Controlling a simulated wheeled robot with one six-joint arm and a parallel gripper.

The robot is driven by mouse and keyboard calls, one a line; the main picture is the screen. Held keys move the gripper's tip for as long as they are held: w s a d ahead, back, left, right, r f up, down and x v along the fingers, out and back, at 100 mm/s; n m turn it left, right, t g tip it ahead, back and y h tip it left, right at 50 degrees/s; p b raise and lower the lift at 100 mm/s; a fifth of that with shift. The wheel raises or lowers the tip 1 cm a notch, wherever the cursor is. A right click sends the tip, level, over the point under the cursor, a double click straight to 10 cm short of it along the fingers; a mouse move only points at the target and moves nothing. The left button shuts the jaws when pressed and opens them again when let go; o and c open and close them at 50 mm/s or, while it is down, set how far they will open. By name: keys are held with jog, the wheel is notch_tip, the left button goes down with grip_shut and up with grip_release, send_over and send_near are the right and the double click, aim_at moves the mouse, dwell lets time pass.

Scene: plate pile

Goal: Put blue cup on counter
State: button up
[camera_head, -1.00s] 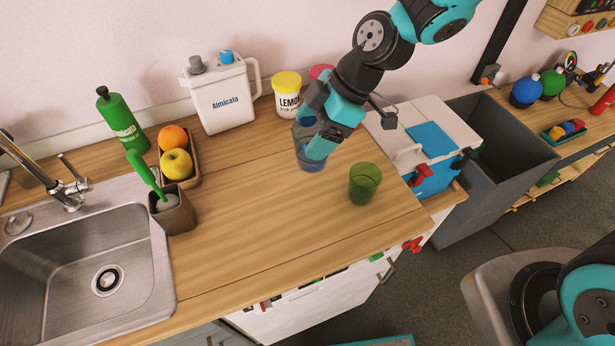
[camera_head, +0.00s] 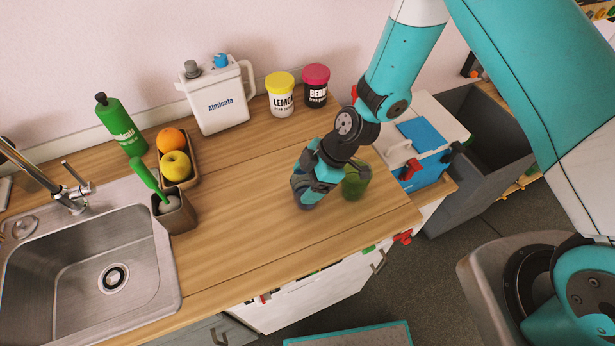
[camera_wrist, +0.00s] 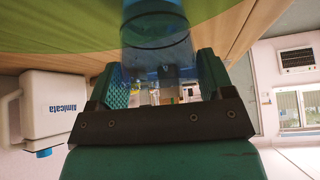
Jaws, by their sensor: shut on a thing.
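The blue see-through cup (camera_head: 304,204) is over the front middle of the wooden counter (camera_head: 250,222). My gripper (camera_head: 312,190) hides most of it in the head view. In the wrist view the cup (camera_wrist: 158,45) sits between the two green finger pads, and my gripper (camera_wrist: 160,80) is shut on it. The cup's base looks on or just above the counter; I cannot tell whether it touches. A green see-through cup (camera_head: 356,182) stands on the counter just right of my gripper, partly behind it.
The metal sink (camera_head: 85,270) is at the left. A brush holder (camera_head: 176,214), fruit tray (camera_head: 193,165), green bottle (camera_head: 122,128), white jug (camera_head: 218,100) and two jars (camera_head: 281,96) stand along the left and back. A blue-and-white box (camera_head: 425,140) is at the right. The counter's middle is clear.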

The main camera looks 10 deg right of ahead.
jog(key=shift+f, duration=0.1)
jog(key=o, duration=1)
jog(key=shift+o, duration=0.2)
jog(key=shift+r, duration=0.25)
jog(key=shift+w+d+r, duration=0.15)
jog(key=shift+d, duration=0.05)
jog(key=s+b+v, duration=0.1)
jog(key=b+v, duration=0.4)
jog(key=v, duration=0.6)
jog(key=s+d+r+m+h, duration=0.2)
jog(key=s+d+r+m, duration=0.1)
jog(key=s+r+m, duration=0.9)
jog(key=s+r, duration=0.4)
jog(key=r, duration=0.2)
jog(key=shift+s+r+t, duration=0.2)
jog(key=shift+s+t, duration=0.05)
jog(key=shift+t, duration=0.05)
